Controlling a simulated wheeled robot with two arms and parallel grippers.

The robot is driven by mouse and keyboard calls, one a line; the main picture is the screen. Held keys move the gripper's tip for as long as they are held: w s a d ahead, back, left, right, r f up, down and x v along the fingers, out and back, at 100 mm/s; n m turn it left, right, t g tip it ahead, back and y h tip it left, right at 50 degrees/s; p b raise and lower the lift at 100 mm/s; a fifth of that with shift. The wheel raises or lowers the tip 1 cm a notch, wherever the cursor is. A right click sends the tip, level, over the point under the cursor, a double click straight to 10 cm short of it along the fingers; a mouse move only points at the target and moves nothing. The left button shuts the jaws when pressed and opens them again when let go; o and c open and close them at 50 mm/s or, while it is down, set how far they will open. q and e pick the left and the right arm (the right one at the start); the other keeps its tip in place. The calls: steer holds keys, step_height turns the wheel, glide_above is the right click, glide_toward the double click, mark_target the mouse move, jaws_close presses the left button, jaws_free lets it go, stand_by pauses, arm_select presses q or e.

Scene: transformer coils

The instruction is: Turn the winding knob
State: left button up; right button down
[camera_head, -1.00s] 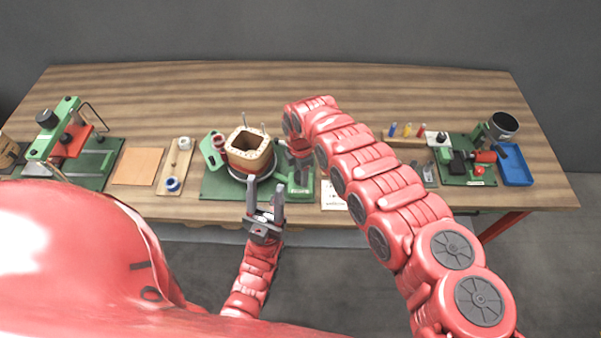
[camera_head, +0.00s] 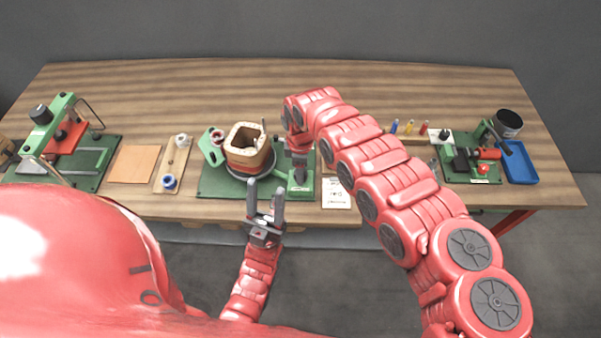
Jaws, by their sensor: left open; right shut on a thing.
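The winding machine has a green base (camera_head: 215,186) with a coil (camera_head: 249,148), a tan squarish former wound in reddish brown, on a round turntable. A green upright post (camera_head: 301,181) stands at its right side. My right gripper (camera_head: 299,158) points down at the top of this post and is shut on the winding knob, which the hand and wrist mostly hide. My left gripper (camera_head: 265,207) is open and empty, fingers pointing up, in front of the machine at the table's front edge.
A wooden spool board (camera_head: 172,168), a tan sheet (camera_head: 134,164) and a green press (camera_head: 62,133) lie left. A white card (camera_head: 335,194) lies right of the machine. Further right are a green-based fixture (camera_head: 470,167), a blue tray (camera_head: 520,166) and a dark cup (camera_head: 508,122). The table's back is clear.

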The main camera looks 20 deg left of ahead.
steer(key=m+b, duration=0.1)
steer(key=m, duration=0.3)
steer(key=shift+w+m+b, duration=0.1)
steer(key=shift+m+b, duration=0.2)
steer(key=shift+b, duration=0.05)
steer(key=m+b, duration=0.1)
steer(key=m, duration=0.3)
steer(key=shift+m, duration=0.3)
steer(key=m+b, duration=0.2)
steer(key=m, duration=0.2)
steer(key=shift+f+m, duration=0.1)
steer(key=shift+m, duration=0.2)
steer(key=shift+m+b, duration=0.55)
steer(key=shift+m, duration=1.25)
steer(key=shift+c, duration=1.6)
jaws_free()
step_height(320, 180, up, 18)
steer(key=b, duration=0.2)
steer(key=shift+f+b, duration=0.2)
steer(key=shift+b, duration=0.2)
